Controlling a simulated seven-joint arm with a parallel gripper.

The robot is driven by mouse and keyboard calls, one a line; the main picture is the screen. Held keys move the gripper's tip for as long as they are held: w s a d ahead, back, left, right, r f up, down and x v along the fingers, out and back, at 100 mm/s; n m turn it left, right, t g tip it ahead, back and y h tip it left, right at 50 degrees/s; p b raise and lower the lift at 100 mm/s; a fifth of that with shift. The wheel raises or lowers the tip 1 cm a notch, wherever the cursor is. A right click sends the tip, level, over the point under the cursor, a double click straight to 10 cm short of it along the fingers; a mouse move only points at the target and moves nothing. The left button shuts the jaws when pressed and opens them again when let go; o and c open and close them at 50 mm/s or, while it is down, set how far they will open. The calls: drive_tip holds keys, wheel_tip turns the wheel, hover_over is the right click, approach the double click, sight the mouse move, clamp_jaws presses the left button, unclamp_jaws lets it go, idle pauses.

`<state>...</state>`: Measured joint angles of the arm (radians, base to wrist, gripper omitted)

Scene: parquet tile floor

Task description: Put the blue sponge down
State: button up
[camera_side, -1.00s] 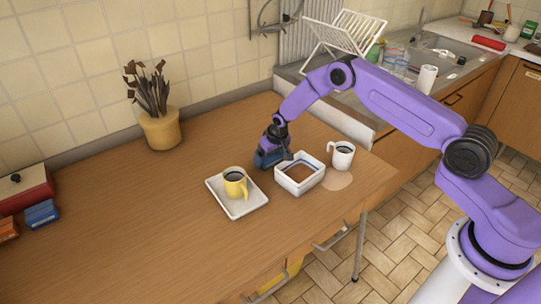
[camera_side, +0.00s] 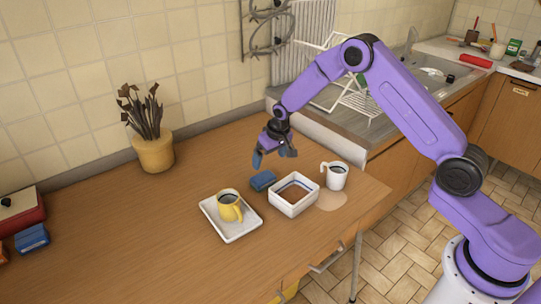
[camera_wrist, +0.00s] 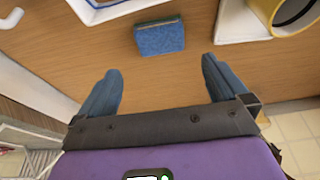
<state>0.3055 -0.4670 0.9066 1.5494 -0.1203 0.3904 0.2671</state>
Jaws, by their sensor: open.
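The blue sponge (camera_side: 263,180) lies on the wooden table, just behind and left of the white square dish. In the wrist view the sponge (camera_wrist: 159,38) lies beyond my fingertips, apart from both fingers. My gripper (camera_side: 274,155) is open and empty, raised above the table behind the sponge. Its two blue-grey fingers (camera_wrist: 162,78) stand wide apart in the wrist view.
A yellow cup (camera_side: 228,208) sits on a white plate (camera_side: 240,234); a white mug (camera_side: 336,175) stands to the right. A plant pot (camera_side: 154,154) stands behind left. The table's left middle is clear.

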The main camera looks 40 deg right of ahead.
drive_tip(key=s+a+r+n+g, duration=0.1)
drive_tip(key=s+a+r+n, duration=0.2)
drive_tip(key=s, duration=0.4)
drive_tip(key=s+a+r+n, duration=0.1)
drive_tip(key=s+a+r, duration=0.2)
drive_tip(key=s+r, duration=0.3)
drive_tip(key=s+a+r+n+g, duration=0.1)
drive_tip(key=s+a+r+n, duration=0.1)
drive_tip(key=s+a+r, duration=0.35)
drive_tip(key=s+d+r+n, duration=0.1)
drive_tip(key=s+d+n, duration=0.2)
drive_tip(key=s, duration=1)
drive_tip(key=s+d+r+n+g, duration=0.1)
drive_tip(key=s+d, duration=0.5)
drive_tip(key=s, duration=0.8)
drive_tip(key=r+n, duration=0.1)
drive_tip(key=n, duration=0.1)
drive_tip(key=shift+n, duration=0.3)
drive_tip(key=shift+w+d, duration=0.1)
